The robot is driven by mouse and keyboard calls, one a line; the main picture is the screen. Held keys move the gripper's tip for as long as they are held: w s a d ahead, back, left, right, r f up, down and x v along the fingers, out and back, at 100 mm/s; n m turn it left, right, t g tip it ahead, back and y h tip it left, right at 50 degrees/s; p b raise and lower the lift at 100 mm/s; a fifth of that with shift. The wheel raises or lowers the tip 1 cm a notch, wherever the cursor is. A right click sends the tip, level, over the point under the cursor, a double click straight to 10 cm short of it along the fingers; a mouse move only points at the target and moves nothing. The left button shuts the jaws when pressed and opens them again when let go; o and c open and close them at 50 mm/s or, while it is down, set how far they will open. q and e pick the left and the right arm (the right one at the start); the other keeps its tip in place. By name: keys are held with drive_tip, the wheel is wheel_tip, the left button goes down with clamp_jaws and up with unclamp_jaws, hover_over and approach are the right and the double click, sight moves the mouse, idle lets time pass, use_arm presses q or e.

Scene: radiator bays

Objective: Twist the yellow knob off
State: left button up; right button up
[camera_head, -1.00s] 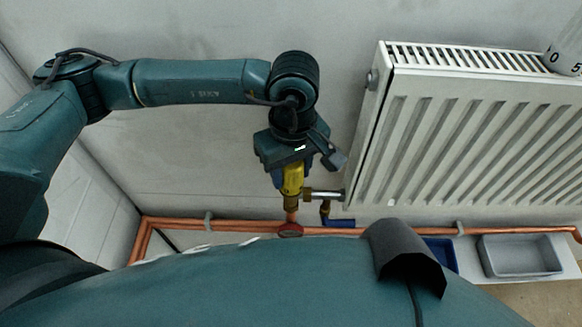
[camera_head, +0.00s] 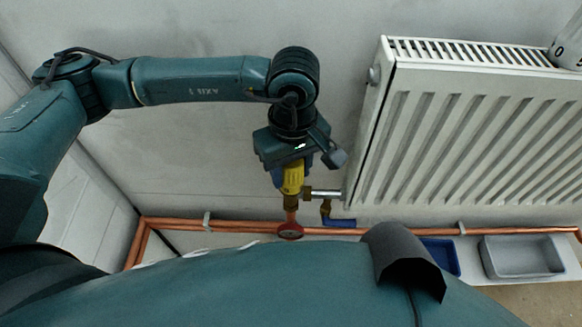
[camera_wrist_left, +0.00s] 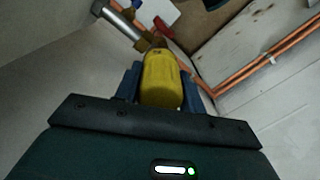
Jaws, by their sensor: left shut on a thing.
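The yellow knob (camera_head: 293,178) sits on top of the brass valve (camera_head: 290,201) at the left end of the radiator. My left gripper (camera_head: 290,172) points down over it and is shut on it. In the left wrist view the yellow knob (camera_wrist_left: 161,80) shows between the two blue fingers, with the valve and a metal pipe beyond it. The knob still lines up with the valve; I cannot tell whether it is loose. My right gripper is not in view.
A white radiator (camera_head: 470,130) stands right of the valve. Copper pipes (camera_head: 400,230) run low along the wall. A red round handle (camera_head: 290,231) and a blue lever (camera_head: 340,223) are below the valve. A grey tray (camera_head: 522,258) and a blue tray (camera_head: 441,257) lie at right.

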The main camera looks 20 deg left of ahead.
use_arm(q)
drive_tip(key=shift+f, duration=0.15)
drive_tip(key=shift+f+n+b, duration=0.15)
drive_tip(key=shift+n+b, duration=0.5)
drive_tip(key=shift+n, duration=0.35)
drive_tip(key=n, duration=0.2)
drive_tip(key=shift+s+n+b, duration=0.1)
drive_tip(key=shift+n+b, duration=0.3)
drive_tip(key=shift+a+r, duration=0.1)
drive_tip(key=shift+r, duration=0.1)
drive_tip(key=shift+r, duration=0.2)
drive_tip(key=shift+r, duration=0.45)
drive_tip(key=shift+r, duration=0.1)
